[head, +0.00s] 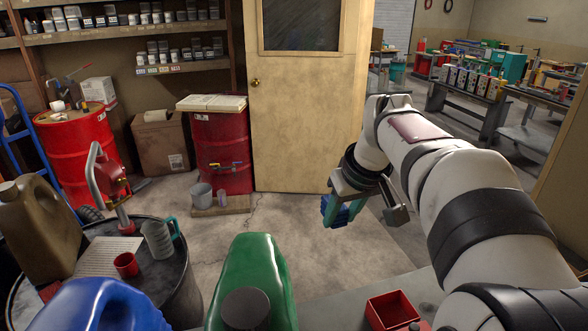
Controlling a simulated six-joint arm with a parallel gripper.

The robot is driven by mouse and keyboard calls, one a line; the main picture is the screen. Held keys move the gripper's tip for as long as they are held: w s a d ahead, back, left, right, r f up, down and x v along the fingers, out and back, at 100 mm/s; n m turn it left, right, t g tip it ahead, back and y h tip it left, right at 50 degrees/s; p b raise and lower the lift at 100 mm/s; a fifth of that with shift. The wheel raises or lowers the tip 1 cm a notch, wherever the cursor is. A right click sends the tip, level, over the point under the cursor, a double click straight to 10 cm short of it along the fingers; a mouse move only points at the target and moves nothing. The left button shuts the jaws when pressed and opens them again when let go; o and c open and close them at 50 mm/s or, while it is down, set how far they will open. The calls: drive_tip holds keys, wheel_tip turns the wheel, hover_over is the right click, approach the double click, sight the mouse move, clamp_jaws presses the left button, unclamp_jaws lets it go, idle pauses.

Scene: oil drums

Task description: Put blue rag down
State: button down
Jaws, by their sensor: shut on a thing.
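My gripper (347,210) hangs from my arm in front of the door, right of the middle of the view. It is shut on the blue rag (329,209), a small dark blue bundle showing at the left of the fingers. A patch of teal shows beside it. The rag is held in the air, apart from any surface that I can see. Part of the rag is hidden by the gripper.
A black drum (170,285) at lower left carries a pump, a grey jug (157,241), a red cup (126,265) and a brown canister (38,225). A green bottle (252,275), blue container (103,305) and red open box (391,310) stand in front. Red drums stand behind.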

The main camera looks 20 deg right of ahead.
drive_tip(key=s+d+f, duration=0.4)
drive_tip(key=d, duration=0.5)
drive_tip(key=s+d+f, duration=0.4)
drive_tip(key=d, duration=0.5)
drive_tip(key=s+d+f, duration=0.3)
drive_tip(key=d, duration=0.6)
drive_tip(key=s+d+f, duration=0.4)
drive_tip(key=s, duration=0.4)
drive_tip(key=s+d+f, duration=0.3)
drive_tip(key=s+d, duration=0.1)
drive_tip(key=s, duration=0.3)
drive_tip(key=s+d+f, duration=0.4)
drive_tip(key=s, duration=0.4)
drive_tip(key=w+f, duration=0.2)
drive_tip(key=w, duration=0.1)
drive_tip(key=w+d+f, duration=0.1)
drive_tip(key=w+f, duration=0.1)
drive_tip(key=w, duration=0.2)
drive_tip(key=w+d+f, duration=0.1)
drive_tip(key=w+f, duration=0.1)
drive_tip(key=w, duration=0.1)
drive_tip(key=shift+w+d+f, duration=0.25)
drive_tip(key=shift+f, duration=0.1)
drive_tip(key=f, duration=0.3)
drive_tip(key=shift+w+f, duration=0.25)
drive_tip(key=shift+f, duration=0.4)
drive_tip(key=shift+f, duration=0.1)
